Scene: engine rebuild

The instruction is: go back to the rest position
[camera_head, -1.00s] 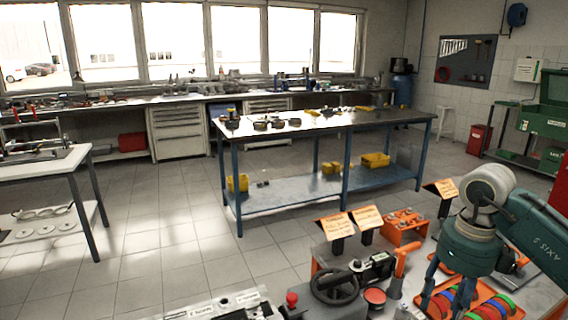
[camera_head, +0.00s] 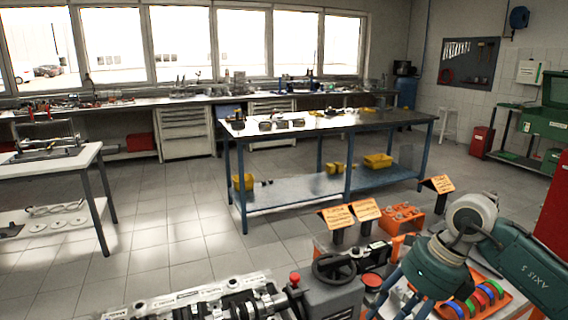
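My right gripper (camera_head: 392,300), teal with a pale wrist joint, comes in from the right over the near workbench. Its fingers stand apart and look open; their tips are at the bottom edge of the head view. I see nothing between them. An orange tray (camera_head: 510,312) with coloured rings (camera_head: 472,301) lies beside and partly behind the gripper. My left arm and gripper are not in view.
Close in front are an engine assembly (camera_head: 215,303), a black handwheel (camera_head: 334,268), orange signs (camera_head: 365,209) and an orange holder (camera_head: 402,217). A blue-legged table (camera_head: 390,123) stands mid-room, a white table (camera_head: 85,158) left. Floor between is clear.

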